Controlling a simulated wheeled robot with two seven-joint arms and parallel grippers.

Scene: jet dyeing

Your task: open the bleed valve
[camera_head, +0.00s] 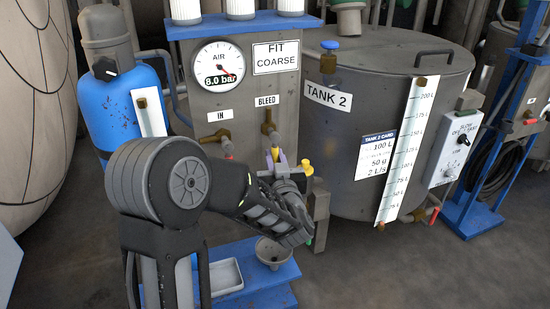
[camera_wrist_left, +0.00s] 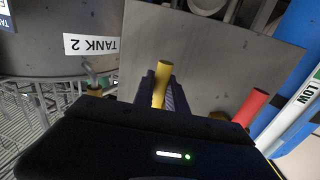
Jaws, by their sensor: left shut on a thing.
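The bleed valve (camera_head: 268,120) is a brass fitting on the grey panel under the BLEED label (camera_head: 267,100). Its yellow lever (camera_head: 275,154) points downward from the fitting. My left gripper (camera_head: 281,160) is at the lever. In the left wrist view the yellow lever (camera_wrist_left: 163,80) stands between the two dark fingers of my left gripper (camera_wrist_left: 161,92), which are shut on it. The gripper hides part of the lever in the head view. My right gripper is in neither view.
The IN valve (camera_head: 217,136), with a red lever (camera_wrist_left: 250,106), is close on the left. A yellow-knobbed fitting (camera_head: 307,167) is just right of my gripper. Tank 2 (camera_head: 335,140) stands at right, a blue cylinder (camera_head: 105,115) at left.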

